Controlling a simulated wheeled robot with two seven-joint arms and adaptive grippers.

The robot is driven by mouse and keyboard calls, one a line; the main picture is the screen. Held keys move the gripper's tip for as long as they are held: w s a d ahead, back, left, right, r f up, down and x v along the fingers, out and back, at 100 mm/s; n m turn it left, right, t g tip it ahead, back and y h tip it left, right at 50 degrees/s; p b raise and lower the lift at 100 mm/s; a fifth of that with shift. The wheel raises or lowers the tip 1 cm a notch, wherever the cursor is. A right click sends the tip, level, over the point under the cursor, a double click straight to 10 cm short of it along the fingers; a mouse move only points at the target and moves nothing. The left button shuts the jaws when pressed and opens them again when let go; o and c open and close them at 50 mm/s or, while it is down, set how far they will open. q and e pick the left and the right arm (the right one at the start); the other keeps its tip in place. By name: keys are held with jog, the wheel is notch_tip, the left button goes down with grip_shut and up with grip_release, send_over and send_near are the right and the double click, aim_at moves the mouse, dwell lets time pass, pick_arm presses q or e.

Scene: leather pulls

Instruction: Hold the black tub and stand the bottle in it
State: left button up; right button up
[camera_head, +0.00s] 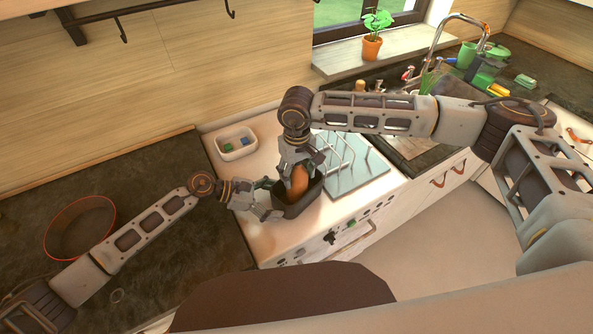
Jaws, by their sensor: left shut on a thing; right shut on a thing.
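The black tub (304,201) stands on the white stove top, near its front edge. My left gripper (272,200) reaches in from the left and is shut on the tub's left side. The bottle (298,182), orange-brown, is over the tub's opening, with its lower part inside or just above the rim. My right gripper (287,170) comes down from above and is shut on the bottle. The gripper hides much of the bottle, and I cannot tell whether its base touches the tub's floor.
A white tray (237,153) with small blue and green items sits behind on the stove. A pan grid (350,165) lies right of the tub. A red-rimmed round bowl (82,228) is on the left counter. A potted plant (372,47) stands on the sill.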

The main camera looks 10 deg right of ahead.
pick_arm(q)
jog(key=shift+d, duration=0.1)
pick_arm(e)
jog(key=o, duration=1.5)
jog(key=shift+r, duration=0.1)
jog(key=shift+a+r, duration=0.1)
jog(key=shift+r, duration=5.85)
pick_arm(q)
jog(key=o, duration=0.6)
jog(key=shift+c, duration=0.2)
jog(key=shift+o, duration=0.2)
jog(key=shift+d, duration=0.1)
pick_arm(e)
jog(key=shift+f, duration=0.1)
pick_arm(q)
jog(key=shift+a, duration=0.2)
